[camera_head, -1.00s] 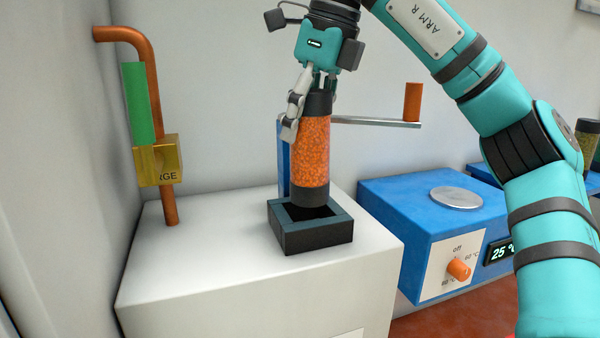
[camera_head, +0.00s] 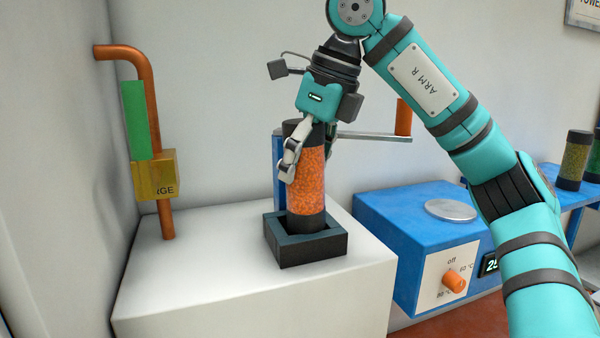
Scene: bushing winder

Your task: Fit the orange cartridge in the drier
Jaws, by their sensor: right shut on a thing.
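The orange cartridge (camera_head: 309,183) is a clear cylinder of orange beads with dark end caps. It stands nearly upright with its lower cap down inside the square dark socket (camera_head: 313,252) on top of the white cabinet. Whether it touches the socket floor is hidden by the rim. My right gripper (camera_head: 308,163) is shut on the cartridge's upper part from above. One finger shows on its left side, and the other is mostly hidden behind it. My left gripper is not in view.
A blue post (camera_head: 279,172) with a lever arm (camera_head: 372,136) and orange handle (camera_head: 404,117) stands behind the cartridge. A copper pipe with a yellow block (camera_head: 155,175) is at left. A blue heater box (camera_head: 415,235) is at right. The white cabinet top (camera_head: 190,270) is otherwise clear.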

